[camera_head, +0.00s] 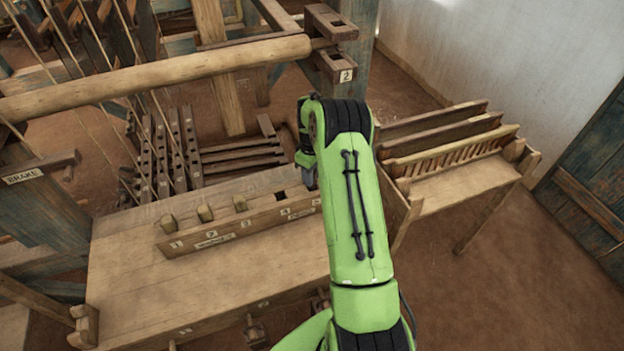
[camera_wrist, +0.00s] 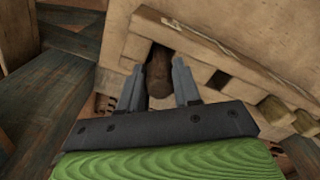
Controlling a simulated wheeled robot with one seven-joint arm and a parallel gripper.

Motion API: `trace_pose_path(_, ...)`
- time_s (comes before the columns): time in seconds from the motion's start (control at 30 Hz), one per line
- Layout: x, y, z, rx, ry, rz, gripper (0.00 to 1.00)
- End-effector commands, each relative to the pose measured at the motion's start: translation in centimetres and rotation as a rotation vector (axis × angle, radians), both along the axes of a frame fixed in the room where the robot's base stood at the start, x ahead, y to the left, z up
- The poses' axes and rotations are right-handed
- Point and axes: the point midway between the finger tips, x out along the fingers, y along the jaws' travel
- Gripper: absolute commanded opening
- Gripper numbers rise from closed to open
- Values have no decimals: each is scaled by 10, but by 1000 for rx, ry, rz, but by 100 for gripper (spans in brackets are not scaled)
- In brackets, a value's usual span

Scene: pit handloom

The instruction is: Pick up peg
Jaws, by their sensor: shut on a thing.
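A dark brown wooden peg (camera_wrist: 159,76) stands between the two grey fingers of my gripper (camera_wrist: 160,66) in the wrist view. The gripper is shut on it. The peg is at a dark notch in the wooden peg rack (camera_wrist: 200,52); I cannot tell whether it is still seated there or clear of it. In the head view my gripper (camera_head: 308,172) is at the right end of the rack (camera_head: 215,235), mostly hidden by my green arm, and the held peg is hidden.
The rack stands on a wooden bench (camera_head: 130,270). A slatted wooden stand (camera_head: 460,185) is on the right. The loom's round beam (camera_head: 160,75) crosses the upper left.

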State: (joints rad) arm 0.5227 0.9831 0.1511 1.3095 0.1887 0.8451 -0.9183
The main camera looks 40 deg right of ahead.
Motion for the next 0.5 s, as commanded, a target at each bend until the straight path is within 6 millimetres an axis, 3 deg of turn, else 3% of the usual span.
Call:
trace_pose_path(0.4, 1, 0, 99, -3, -4, 0, 2)
trace_pose_path(0.5, -10, 17, 96, 0, 2, 3, 2)
